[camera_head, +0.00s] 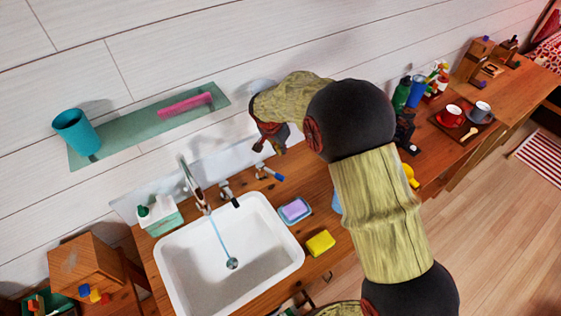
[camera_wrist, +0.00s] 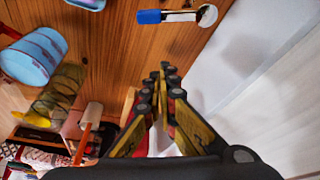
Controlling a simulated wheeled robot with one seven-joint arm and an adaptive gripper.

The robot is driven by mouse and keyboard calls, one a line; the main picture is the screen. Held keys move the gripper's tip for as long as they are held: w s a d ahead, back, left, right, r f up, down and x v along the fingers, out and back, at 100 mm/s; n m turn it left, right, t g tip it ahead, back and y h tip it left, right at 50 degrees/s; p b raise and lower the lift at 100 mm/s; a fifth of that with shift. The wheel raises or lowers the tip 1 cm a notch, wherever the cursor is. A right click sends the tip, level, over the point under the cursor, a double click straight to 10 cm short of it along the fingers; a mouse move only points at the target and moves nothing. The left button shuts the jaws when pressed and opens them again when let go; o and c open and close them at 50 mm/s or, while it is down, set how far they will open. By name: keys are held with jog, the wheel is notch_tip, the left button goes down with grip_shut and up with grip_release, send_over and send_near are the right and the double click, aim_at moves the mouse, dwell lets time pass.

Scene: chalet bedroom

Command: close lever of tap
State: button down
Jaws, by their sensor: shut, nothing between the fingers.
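The tap (camera_head: 191,182) stands at the back of the white sink (camera_head: 178,262), and a thin blue stream runs from its spout to the drain. A metal lever with a blue handle (camera_head: 270,173) sits on the wooden counter right of the tap. It also shows in the wrist view, where the blue handle (camera_wrist: 150,16) points left from a round metal base. A second metal fitting with a dark tip (camera_head: 228,191) is between it and the spout. My gripper (camera_head: 269,148) is shut and empty, above and behind the blue-handled lever, apart from it. In the wrist view my fingertips (camera_wrist: 163,74) are together.
A soap dish (camera_head: 294,210) and yellow sponge (camera_head: 320,243) lie right of the sink. A green-and-white dispenser box (camera_head: 160,215) stands left. A glass shelf (camera_head: 150,130) with a teal cup (camera_head: 76,130) is on the wall. A blue cup (camera_wrist: 32,58) stands left in the wrist view.

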aim_at(269, 172)
jog(key=x, duration=1)
jog(key=shift+d+f, duration=0.1)
jog(key=shift+f, duration=0.05)
jog(key=s, duration=0.1)
jog(key=s+a, duration=0.2)
jog(key=shift+r, duration=0.35)
jog(key=shift+s+a, duration=0.1)
jog(key=shift+s, duration=0.1)
jog(key=shift+f+b, duration=0.15)
jog(key=shift+b, duration=0.35)
